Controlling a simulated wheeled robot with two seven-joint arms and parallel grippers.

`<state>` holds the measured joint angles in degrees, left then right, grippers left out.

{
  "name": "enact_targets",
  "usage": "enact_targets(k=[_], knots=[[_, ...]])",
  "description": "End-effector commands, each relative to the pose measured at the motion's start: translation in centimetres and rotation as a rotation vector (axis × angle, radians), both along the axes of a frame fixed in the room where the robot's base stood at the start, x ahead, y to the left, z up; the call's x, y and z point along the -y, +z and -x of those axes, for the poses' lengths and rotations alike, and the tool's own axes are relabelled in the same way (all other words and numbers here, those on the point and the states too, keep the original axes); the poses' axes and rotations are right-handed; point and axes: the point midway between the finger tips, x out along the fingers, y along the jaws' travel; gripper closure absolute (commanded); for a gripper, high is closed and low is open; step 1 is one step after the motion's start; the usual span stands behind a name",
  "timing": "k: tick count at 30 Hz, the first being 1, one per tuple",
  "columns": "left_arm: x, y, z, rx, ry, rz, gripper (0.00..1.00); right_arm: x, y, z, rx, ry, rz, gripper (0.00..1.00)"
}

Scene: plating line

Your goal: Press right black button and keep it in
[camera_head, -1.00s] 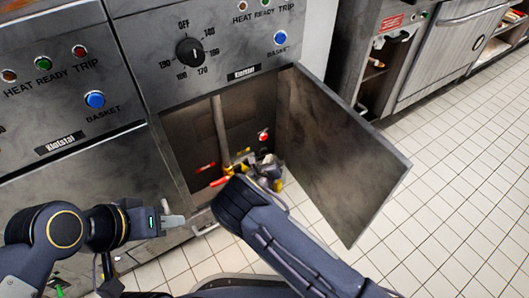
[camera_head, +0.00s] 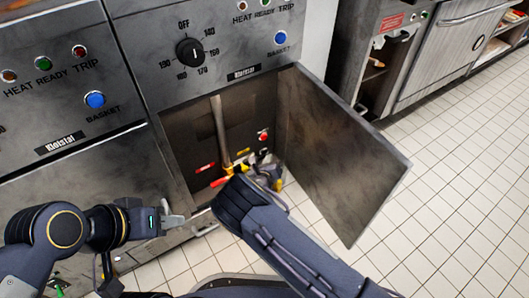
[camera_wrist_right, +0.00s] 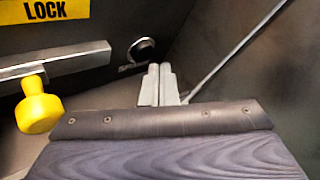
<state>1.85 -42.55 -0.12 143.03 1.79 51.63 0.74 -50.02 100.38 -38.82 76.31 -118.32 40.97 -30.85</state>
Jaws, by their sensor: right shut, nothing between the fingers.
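A round black button (camera_wrist_right: 142,50) with a pale metal ring sits on the dark panel in the right wrist view. My right gripper (camera_wrist_right: 160,68) is shut and empty; its fingertips are just below and right of the button in that view. I cannot tell whether they touch it. In the head view my right arm reaches into the open cabinet, and its gripper (camera_head: 266,168) is small and partly hidden. The black button cannot be made out there. My left gripper (camera_head: 174,219) hangs in front of the cabinet row; its jaw opening is unclear.
The open cabinet door (camera_head: 345,155) stands right of my right arm. Inside are a red button (camera_head: 263,136) and a pipe (camera_head: 221,130). The wrist view shows a yellow knob (camera_wrist_right: 38,112) on a metal bar and a yellow LOCK label (camera_wrist_right: 44,11). Tiled floor lies clear at right.

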Motion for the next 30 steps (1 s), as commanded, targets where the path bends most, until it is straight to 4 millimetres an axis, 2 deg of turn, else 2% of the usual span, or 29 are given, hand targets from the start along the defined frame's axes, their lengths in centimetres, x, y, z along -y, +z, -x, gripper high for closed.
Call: enact_targets(k=[30], knots=[[0.0,0.0,0.0,0.000,0.000,0.000,0.64,-1.3,0.0,-1.0,0.000,0.009,-0.005,1.00]])
